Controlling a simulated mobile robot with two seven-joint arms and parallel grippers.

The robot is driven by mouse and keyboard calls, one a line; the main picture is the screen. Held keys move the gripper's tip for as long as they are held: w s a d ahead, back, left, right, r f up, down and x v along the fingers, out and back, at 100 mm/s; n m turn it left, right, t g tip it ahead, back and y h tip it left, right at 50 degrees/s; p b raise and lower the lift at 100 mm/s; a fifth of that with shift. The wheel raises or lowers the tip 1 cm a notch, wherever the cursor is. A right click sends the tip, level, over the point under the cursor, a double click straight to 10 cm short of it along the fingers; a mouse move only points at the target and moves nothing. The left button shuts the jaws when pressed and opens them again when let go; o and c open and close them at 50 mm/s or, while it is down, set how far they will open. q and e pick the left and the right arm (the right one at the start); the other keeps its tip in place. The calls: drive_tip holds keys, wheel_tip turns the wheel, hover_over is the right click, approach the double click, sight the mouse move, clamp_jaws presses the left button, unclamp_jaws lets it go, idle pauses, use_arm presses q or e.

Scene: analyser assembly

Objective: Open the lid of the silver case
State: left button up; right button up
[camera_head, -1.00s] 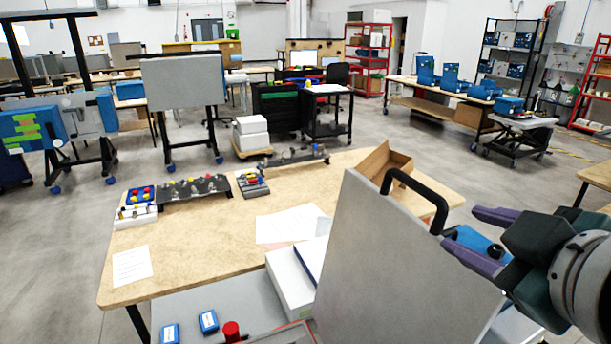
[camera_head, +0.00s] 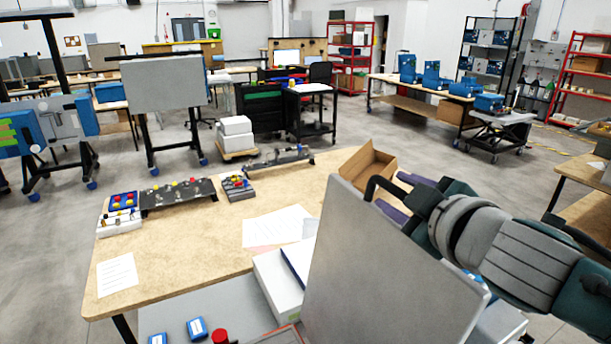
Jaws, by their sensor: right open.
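The silver case's lid (camera_head: 385,265) is a large grey panel standing steeply raised at the lower right, its flat face toward me. A black handle (camera_head: 384,185) sticks out at its upper edge. Most of the case body is hidden behind the lid or below the picture. My right gripper (camera_head: 402,195) comes in from the right, beside the handle and behind the lid's upper edge. Its purple fingers are apart and part of the lower one is hidden by the lid. I cannot tell whether they touch the handle. My left gripper is not in view.
A wooden table (camera_head: 190,250) stands just beyond, with papers, small colourful fixtures and an open cardboard box (camera_head: 365,168). A white box (camera_head: 277,288) lies left of the lid. Blue small boxes (camera_head: 197,328) and a red knob (camera_head: 220,337) are at the bottom.

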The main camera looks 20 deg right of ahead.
drive_tip(key=shift+c, duration=0.3)
clamp_jaws()
idle(1.2)
